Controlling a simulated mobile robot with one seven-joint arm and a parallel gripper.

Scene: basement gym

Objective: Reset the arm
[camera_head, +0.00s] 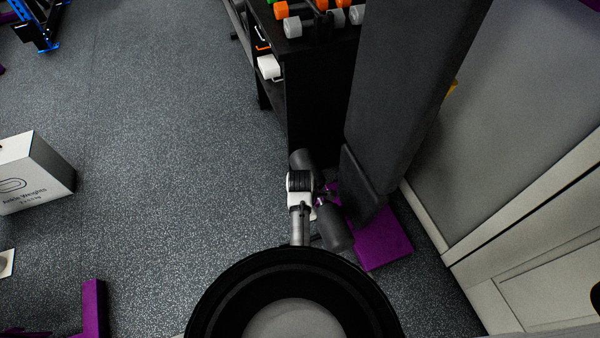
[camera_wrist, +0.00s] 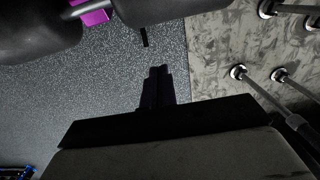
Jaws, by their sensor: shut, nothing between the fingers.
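My gripper (camera_wrist: 158,72) shows in the wrist view as two dark fingers side by side at mid-picture, closed together with nothing between them. It points over the speckled floor, close to the edge of a mottled grey surface (camera_wrist: 215,55). In the head view, part of my arm shows low in the centre as a small white and grey link close in front of my round black body. It is beside a tall dark padded upright. The fingers cannot be made out there.
The dark upright (camera_head: 400,80) and purple base (camera_head: 385,240) are close right of my arm. A black dumbbell rack (camera_head: 315,110) stands beyond. Dark rollers (camera_wrist: 35,30) and metal bars (camera_wrist: 265,95) lie around the gripper. Open floor (camera_head: 170,150) is left; a white box (camera_head: 35,175) stands there.

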